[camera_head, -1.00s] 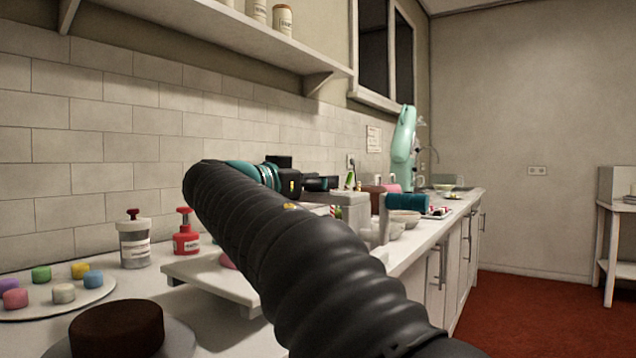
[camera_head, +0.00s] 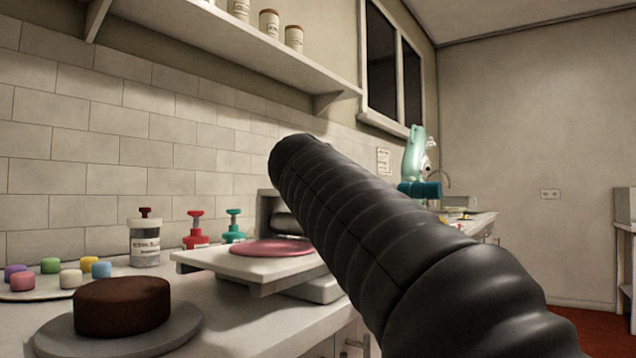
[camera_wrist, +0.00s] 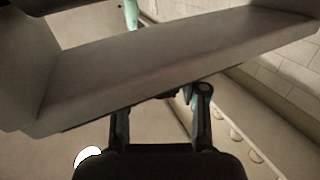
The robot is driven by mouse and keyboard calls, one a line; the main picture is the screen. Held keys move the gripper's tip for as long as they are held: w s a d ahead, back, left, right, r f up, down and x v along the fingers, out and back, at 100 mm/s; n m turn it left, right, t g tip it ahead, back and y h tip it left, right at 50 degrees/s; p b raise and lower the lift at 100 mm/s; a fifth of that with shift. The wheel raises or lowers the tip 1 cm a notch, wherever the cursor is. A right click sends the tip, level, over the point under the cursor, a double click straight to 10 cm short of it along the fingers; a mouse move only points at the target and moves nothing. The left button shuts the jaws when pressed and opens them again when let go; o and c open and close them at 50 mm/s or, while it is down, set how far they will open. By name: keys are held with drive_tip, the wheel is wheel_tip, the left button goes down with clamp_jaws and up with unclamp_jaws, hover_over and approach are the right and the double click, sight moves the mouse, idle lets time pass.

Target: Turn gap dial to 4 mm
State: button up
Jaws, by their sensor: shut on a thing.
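The dough sheeter (camera_head: 265,203) stands on the counter, with a pink dough disc (camera_head: 272,247) on its white feed table (camera_head: 243,262) and a grey roller at its back. In the wrist view, a grey slab of its body (camera_wrist: 150,70) fills the upper part. My gripper (camera_wrist: 160,100) reaches up to the slab's lower edge, its two dark fingers apart with the gap dial between them. The dial is almost wholly hidden and its scale cannot be read. In the head view my black-sleeved arm hides the gripper and the sheeter's right side.
A chocolate cake (camera_head: 122,305) sits on a grey turntable (camera_head: 60,338) at front left. Several coloured pieces lie on a white disc (camera_head: 30,294). A jar (camera_head: 145,242), a red-topped bottle (camera_head: 196,230) and a teal one (camera_head: 233,227) stand along the wall.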

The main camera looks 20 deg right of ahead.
drive_tip(key=shift+n+t+y, duration=0.3)
drive_tip(key=shift+n+y, duration=0.1)
drive_tip(key=o, duration=1.1)
drive_tip(key=shift+o, duration=0.2)
drive_tip(key=v, duration=1.2)
